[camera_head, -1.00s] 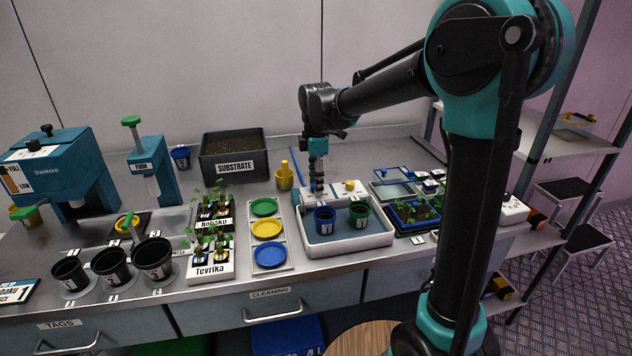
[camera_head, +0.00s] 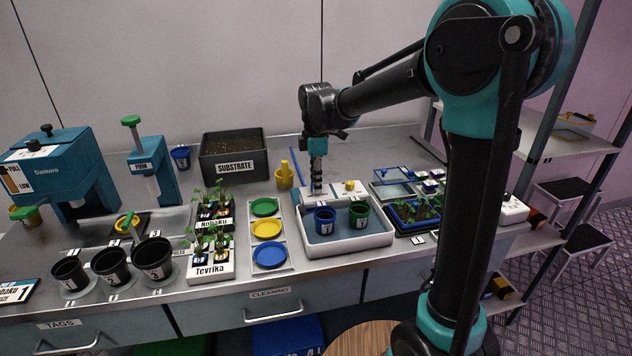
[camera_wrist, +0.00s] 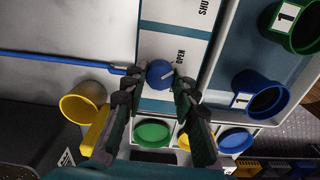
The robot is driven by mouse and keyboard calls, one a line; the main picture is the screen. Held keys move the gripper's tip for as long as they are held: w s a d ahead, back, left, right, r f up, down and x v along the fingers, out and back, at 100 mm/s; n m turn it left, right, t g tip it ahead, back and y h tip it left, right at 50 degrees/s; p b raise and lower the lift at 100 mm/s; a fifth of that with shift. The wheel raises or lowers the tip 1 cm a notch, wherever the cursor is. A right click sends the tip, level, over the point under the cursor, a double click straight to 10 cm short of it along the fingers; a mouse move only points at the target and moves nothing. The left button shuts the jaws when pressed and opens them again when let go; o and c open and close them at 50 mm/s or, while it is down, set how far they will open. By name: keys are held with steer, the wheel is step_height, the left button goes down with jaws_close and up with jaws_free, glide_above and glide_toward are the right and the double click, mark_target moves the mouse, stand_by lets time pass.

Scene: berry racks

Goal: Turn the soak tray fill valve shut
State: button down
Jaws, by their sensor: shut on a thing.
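The white soak tray (camera_head: 347,248) holds blue water and stands on the bench. A white valve panel (camera_head: 333,187) is at its back edge. In the wrist view a round blue valve knob (camera_wrist: 159,80) with a pale pointer mark sits on the panel strip, near the word OPEN. The word SHUT is farther up the strip. My gripper (camera_head: 317,188) points down at the panel's left part. In the wrist view its fingers (camera_wrist: 157,74) are closed on both sides of the blue knob. The knob is hidden in the head view.
A blue pot (camera_head: 324,220) and a green pot (camera_head: 359,213) stand in the tray. A yellow cup (camera_head: 284,178) and a thin blue rod (camera_head: 296,167) are close by on the left.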

steer(key=m, duration=0.3)
steer(key=shift+m, duration=0.4)
steer(key=m, duration=0.4)
steer(key=shift+m, duration=0.3)
steer(key=m, duration=0.4)
steer(key=shift+m, duration=2.5)
steer(key=c, duration=1.2)
jaws_free()
step_height(320, 180, up, 12)
steer(key=shift+r, duration=0.1)
